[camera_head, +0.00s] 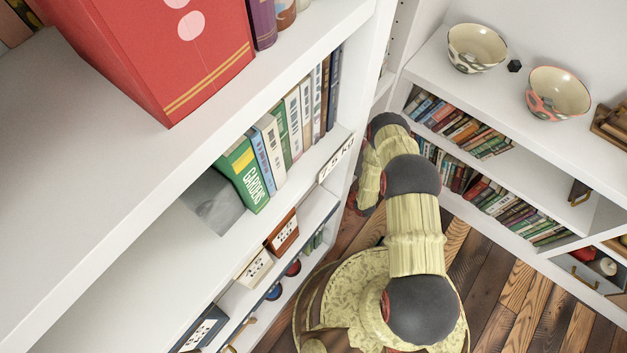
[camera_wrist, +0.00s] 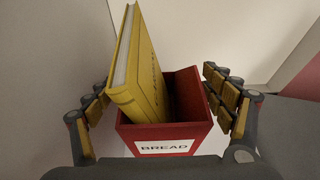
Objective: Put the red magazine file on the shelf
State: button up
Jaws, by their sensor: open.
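The red magazine file (camera_wrist: 190,132) shows in the wrist view, upright, with a white label reading BREAD on its front. A yellow book (camera_wrist: 148,80) stands in it, leaning and rising above its rim. My gripper (camera_wrist: 161,100) is open, with one finger on each side of the file; a gap shows at the right finger. Contact at the left finger is unclear. In the head view my arm reaches down beside the white shelf unit (camera_head: 80,190), and neither my gripper nor the file can be made out.
A large red box (camera_head: 165,50) stands on the upper shelf. A book row with a green book (camera_head: 243,175) and grey bookend (camera_head: 212,200) stands below. Two bowls (camera_head: 477,48) (camera_head: 557,93) and a small black object (camera_head: 514,66) sit on the right-hand unit. Bare white shelf shows at left.

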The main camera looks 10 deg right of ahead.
jog(key=p+v, duration=0.4)
jog(key=v, duration=0.8)
jog(key=shift+r, duration=0.1)
dwell(0.4)
